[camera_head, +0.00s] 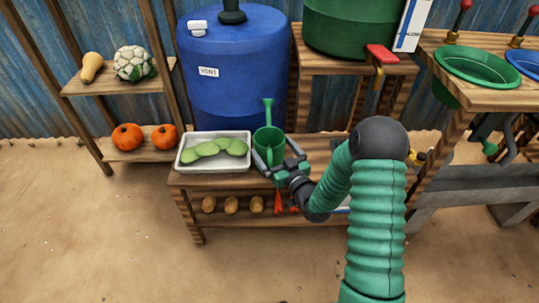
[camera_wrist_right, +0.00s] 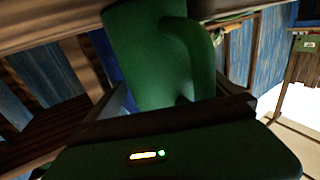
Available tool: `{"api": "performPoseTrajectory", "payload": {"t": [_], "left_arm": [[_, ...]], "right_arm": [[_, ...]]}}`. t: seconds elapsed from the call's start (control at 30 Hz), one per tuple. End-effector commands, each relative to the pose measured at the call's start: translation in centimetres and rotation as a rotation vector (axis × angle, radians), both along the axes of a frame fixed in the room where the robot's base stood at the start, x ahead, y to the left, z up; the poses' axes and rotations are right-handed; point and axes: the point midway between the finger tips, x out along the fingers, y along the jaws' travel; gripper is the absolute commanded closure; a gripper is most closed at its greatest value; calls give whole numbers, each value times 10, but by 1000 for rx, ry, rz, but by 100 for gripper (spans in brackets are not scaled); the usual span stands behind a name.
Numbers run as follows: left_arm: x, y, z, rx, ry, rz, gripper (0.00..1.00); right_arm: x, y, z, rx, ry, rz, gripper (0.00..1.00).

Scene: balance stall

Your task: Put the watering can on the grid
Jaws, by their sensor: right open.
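The green watering can (camera_head: 268,137) stands upright on the wooden bench, right of the white tray, with its spout pointing up and back. My right gripper (camera_head: 279,161) is open at the can, with its fingers on either side of the can's lower part. In the right wrist view the can (camera_wrist_right: 148,50) and its curved handle (camera_wrist_right: 204,55) fill the upper middle, close in front of the gripper. I cannot tell whether the fingers touch it. I cannot make out a grid; my right arm covers part of the bench. My left gripper is not in view.
The white tray (camera_head: 181,160) with green slices is close left of the can. A blue barrel (camera_head: 235,95) stands behind. Potatoes and carrots lie on the lower shelf (camera_head: 222,215). A shelf with pumpkins (camera_head: 127,137) is at left; a stand with a green basin (camera_head: 476,66) is at right.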

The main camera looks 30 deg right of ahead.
Motion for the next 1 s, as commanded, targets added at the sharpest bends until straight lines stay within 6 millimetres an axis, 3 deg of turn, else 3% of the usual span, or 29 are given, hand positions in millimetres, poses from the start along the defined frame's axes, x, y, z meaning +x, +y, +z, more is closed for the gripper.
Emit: {"api": "performPoseTrajectory", "payload": {"t": [0.1,0.3,0.8,1.0], "left_arm": [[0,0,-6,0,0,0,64],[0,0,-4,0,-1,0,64],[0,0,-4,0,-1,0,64],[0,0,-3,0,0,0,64]], "right_arm": [[12,-1,0,-1,-3,1,0],[13,-1,1,0,0,0,0],[12,-2,1,0,-1,0,64],[12,-1,3,0,0,0,64]]}}
